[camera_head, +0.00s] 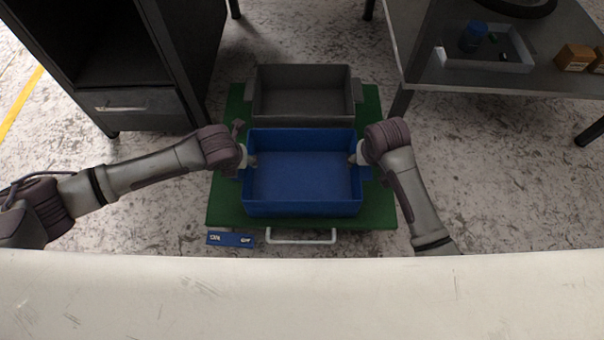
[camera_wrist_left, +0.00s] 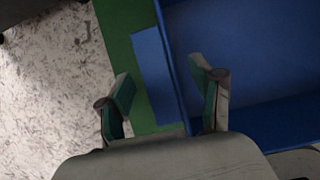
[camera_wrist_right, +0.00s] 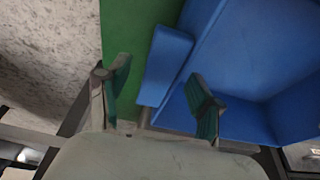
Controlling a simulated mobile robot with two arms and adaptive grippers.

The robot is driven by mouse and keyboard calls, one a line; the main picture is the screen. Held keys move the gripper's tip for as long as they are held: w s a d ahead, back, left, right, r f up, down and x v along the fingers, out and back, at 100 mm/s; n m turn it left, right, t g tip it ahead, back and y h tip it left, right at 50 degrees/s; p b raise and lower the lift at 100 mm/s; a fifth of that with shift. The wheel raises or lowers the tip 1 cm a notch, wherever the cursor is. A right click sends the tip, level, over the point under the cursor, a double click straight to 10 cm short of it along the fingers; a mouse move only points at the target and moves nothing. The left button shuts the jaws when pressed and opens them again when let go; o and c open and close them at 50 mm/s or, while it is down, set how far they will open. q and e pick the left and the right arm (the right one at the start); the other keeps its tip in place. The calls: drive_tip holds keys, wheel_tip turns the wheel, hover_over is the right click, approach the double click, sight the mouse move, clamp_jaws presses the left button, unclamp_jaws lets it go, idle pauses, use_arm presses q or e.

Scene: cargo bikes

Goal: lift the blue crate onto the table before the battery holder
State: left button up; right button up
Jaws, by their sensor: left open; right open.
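The blue crate (camera_head: 303,210) is empty and sits on a green platform (camera_head: 225,205) in the head view. My left gripper (camera_head: 246,160) is at the crate's left side; in the left wrist view its open fingers (camera_wrist_left: 165,95) straddle the crate's side wall and handle flange (camera_wrist_left: 158,75). My right gripper (camera_head: 358,158) is at the right side; in the right wrist view its open fingers (camera_wrist_right: 158,90) straddle the flange (camera_wrist_right: 165,65) and wall there. Contact is not clear. The table (camera_head: 470,84) stands at the upper right. I cannot make out a battery holder with certainty.
A grey crate (camera_head: 304,70) sits behind the blue one on the platform. A dark cabinet (camera_head: 125,122) stands at the left. The table carries a white tray (camera_head: 487,66) with small items, brown boxes (camera_head: 575,57) and a dark ring (camera_head: 518,8). Floor shows between cabinet and table.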

use_arm(q)
drive_tip(key=shift+w+f, duration=0.15)
drive_tip(key=shift+f, duration=0.3)
use_arm(e)
drive_tip(key=shift+w+f, duration=0.15)
drive_tip(key=shift+f, duration=0.3)
use_arm(q)
clamp_jaws()
use_arm(e)
clamp_jaws()
use_arm(q)
drive_tip(key=shift+w+r, duration=0.1)
use_arm(e)
drive_tip(key=shift+r, duration=0.1)
